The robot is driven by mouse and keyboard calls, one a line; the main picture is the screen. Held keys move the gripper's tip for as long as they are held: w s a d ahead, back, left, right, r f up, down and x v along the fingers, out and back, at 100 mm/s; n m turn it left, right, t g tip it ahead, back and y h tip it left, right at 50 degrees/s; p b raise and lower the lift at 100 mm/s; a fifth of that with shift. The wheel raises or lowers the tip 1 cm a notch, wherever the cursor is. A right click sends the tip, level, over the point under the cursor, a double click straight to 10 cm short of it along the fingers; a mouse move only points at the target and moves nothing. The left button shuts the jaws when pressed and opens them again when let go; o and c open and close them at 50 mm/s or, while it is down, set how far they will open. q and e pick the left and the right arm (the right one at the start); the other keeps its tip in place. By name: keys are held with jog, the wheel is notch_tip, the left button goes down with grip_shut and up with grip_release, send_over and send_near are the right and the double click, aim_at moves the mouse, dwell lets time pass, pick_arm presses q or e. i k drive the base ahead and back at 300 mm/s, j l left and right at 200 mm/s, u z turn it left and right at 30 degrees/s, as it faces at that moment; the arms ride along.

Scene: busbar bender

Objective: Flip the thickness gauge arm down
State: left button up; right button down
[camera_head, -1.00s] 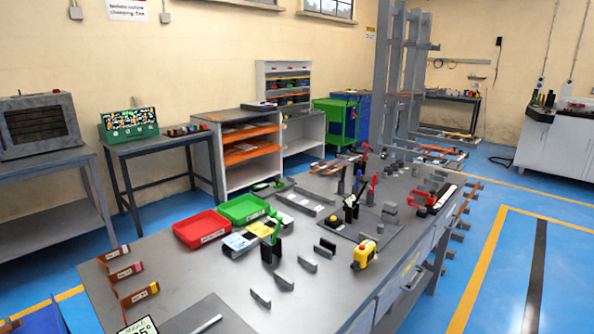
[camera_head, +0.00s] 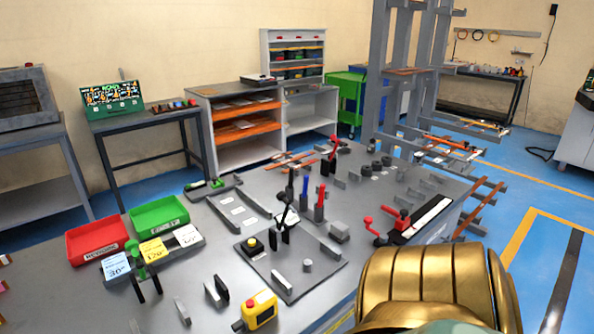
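Several upright levers stand on the grey workbench (camera_head: 345,287), and I cannot tell for certain which is the thickness gauge arm. A black lever (camera_head: 285,215) stands raised on a flat grey plate (camera_head: 262,262). A green-handled lever (camera_head: 137,257) stands up beside the coloured cards at the left. A blue-handled lever (camera_head: 305,192) and a red-handled lever (camera_head: 320,203) stand behind the plate, and another red-tipped lever (camera_head: 331,158) stands farther back. A gold, ribbed part of my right arm fills the lower right. Neither gripper shows.
A red tray (camera_head: 97,240) and a green tray (camera_head: 159,215) sit at the left. A yellow device (camera_head: 259,310) lies near the front. A red clamp (camera_head: 397,222) is at the right edge. Small grey brackets (camera_head: 182,311) stand near the front.

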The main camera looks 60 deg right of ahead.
aim_at(281, 196)
jog(key=k+l, duration=0.15)
jog(key=l, duration=0.2)
jog(key=k+l, duration=0.1)
jog(key=l, duration=0.25)
jog(key=k+l, duration=0.15)
jog(key=l, duration=0.2)
jog(key=k+l, duration=0.1)
jog(key=l, duration=0.25)
jog(key=k+l, duration=0.15)
jog(key=l, duration=0.2)
